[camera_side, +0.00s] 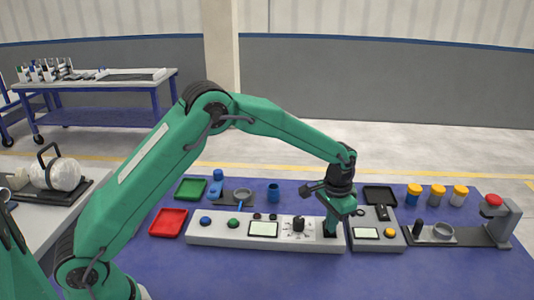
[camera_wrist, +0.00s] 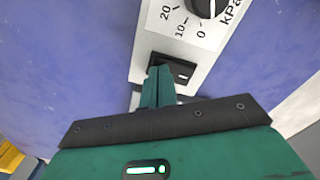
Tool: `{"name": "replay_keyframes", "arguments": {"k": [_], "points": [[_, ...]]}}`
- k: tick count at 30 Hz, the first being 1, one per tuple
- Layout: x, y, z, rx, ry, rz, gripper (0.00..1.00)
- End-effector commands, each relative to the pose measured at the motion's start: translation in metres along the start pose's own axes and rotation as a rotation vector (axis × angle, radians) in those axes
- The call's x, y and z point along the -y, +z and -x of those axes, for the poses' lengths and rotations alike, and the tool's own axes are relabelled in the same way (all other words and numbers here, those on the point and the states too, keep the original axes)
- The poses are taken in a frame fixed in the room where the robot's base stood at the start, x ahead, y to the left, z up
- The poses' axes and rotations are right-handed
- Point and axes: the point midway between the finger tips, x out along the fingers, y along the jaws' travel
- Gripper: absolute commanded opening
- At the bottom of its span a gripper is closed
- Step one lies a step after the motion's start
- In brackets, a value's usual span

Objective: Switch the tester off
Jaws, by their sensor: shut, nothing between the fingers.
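The tester (camera_side: 222,232) is a long pale box on the blue table, with a display (camera_side: 263,229), a blue button (camera_side: 205,221), a green button (camera_side: 233,223) and a black dial knob (camera_side: 299,224). The knob (camera_wrist: 208,6) and its kPa scale also show in the wrist view. A black rocker switch (camera_wrist: 182,70) sits at the tester's right end. My gripper (camera_side: 330,232) is shut and empty, pointing down over that end. In the wrist view its fingertips (camera_wrist: 160,71) overlap the switch's near left part; I cannot tell whether they touch it. The fingers partly hide the switch.
Right of the tester stands a grey device (camera_side: 378,241) with a display and a yellow button. The front table is clear.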

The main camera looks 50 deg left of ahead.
Motion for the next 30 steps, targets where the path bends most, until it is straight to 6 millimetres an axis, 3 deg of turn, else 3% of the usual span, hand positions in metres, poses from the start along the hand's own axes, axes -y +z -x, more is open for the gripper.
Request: {"name": "replay_keyframes", "arguments": {"k": [8, 30], "points": [[0.0, 0.0, 0.003, 0.0, 0.0, 0.0, 0.0], [0.0, 0.0, 0.044, -0.001, 0.0, 0.0, 0.0]]}}
